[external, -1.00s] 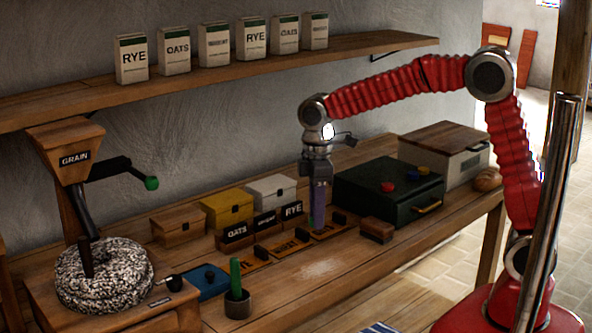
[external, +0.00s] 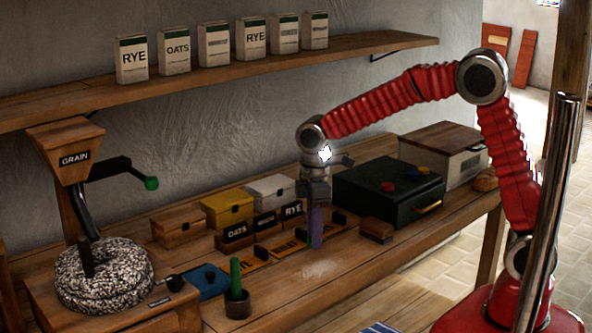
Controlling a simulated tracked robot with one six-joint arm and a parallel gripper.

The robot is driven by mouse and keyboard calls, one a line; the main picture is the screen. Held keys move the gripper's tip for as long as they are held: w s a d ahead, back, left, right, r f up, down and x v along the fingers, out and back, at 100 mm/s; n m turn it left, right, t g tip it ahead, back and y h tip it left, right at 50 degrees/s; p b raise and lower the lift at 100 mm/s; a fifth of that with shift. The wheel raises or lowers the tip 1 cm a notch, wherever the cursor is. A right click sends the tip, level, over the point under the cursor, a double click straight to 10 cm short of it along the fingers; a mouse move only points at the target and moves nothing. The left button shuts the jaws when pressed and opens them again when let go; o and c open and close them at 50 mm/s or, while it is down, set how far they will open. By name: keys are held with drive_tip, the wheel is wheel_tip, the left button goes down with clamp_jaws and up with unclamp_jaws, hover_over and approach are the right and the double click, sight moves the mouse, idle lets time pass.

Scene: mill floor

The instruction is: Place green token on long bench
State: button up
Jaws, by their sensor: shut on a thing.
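The long bench (external: 322,276) is a brown wooden worktop along the wall. My gripper (external: 315,241) points straight down, with its purple fingers low over the bench top, in front of the row of labelled slots. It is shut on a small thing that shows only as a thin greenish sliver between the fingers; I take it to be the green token. The fingers hide most of it, and I cannot tell whether it touches the bench.
Red, blue and yellow tokens lie on a dark green case (external: 388,190) at the right. A brown block (external: 377,230) stands right of my gripper. A pot with a green stick (external: 236,290) and a blue tray (external: 203,284) are at the left.

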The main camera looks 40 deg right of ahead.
sight(314, 269)
drive_tip(key=shift+f, duration=1.6)
drive_tip(key=shift+f, duration=0.1)
drive_tip(key=shift+f, duration=1.75)
drive_tip(key=o, duration=1.1)
drive_tip(key=shift+f, duration=0.1)
